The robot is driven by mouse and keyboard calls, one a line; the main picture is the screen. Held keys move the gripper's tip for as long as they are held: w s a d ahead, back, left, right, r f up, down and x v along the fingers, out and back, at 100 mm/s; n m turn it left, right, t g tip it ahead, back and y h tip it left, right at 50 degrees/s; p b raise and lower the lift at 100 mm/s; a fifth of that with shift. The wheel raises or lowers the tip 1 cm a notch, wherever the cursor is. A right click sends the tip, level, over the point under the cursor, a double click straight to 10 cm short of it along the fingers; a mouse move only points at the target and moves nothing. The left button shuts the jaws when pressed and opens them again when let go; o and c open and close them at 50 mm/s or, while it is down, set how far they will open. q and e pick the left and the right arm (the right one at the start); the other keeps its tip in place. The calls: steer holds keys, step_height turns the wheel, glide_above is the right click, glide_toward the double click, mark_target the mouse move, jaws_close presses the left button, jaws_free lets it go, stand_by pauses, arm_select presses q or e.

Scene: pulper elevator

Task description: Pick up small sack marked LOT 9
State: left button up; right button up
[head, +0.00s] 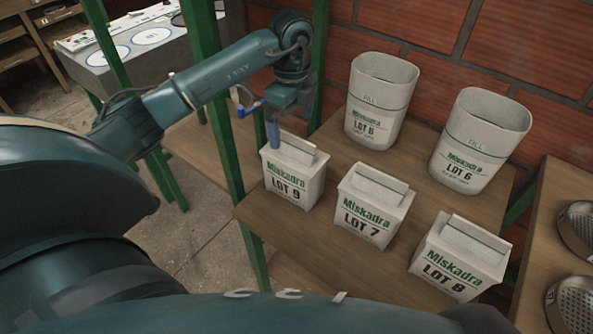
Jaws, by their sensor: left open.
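The small sack marked LOT 9 (294,182) stands upright on the wooden shelf, at its left edge beside a green post. It is off-white with green and black print and a folded top. My left gripper (258,127) is open at the sack's top left corner. One blue finger hangs right at the folded top, overlapping it in the picture; the other is up and to the left, clear of the sack. I cannot tell whether the nearer finger touches the sack. Nothing is between the fingers. My right gripper is not in view.
Similar closed sacks LOT 7 (370,216) and LOT 8 (460,260) stand to the right. Two open-topped bags (375,112) (474,150) stand behind, near the brick wall (435,65). The green post (222,150) rises close left of LOT 9. Round sieves (574,305) are at far right.

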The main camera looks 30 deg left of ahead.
mark_target(295, 145)
arm_select(q)
steer(key=f, duration=0.4)
steer(key=f+p, duration=0.1)
steer(key=f, duration=0.3)
steer(key=shift+d+f, duration=0.2)
steer(key=shift+f, duration=0.05)
steer(key=shift+c, duration=0.4)
steer(key=c, duration=1.9)
steer(key=shift+w+r, duration=0.1)
steer(key=shift+w, duration=0.05)
steer(key=shift+c, duration=0.4)
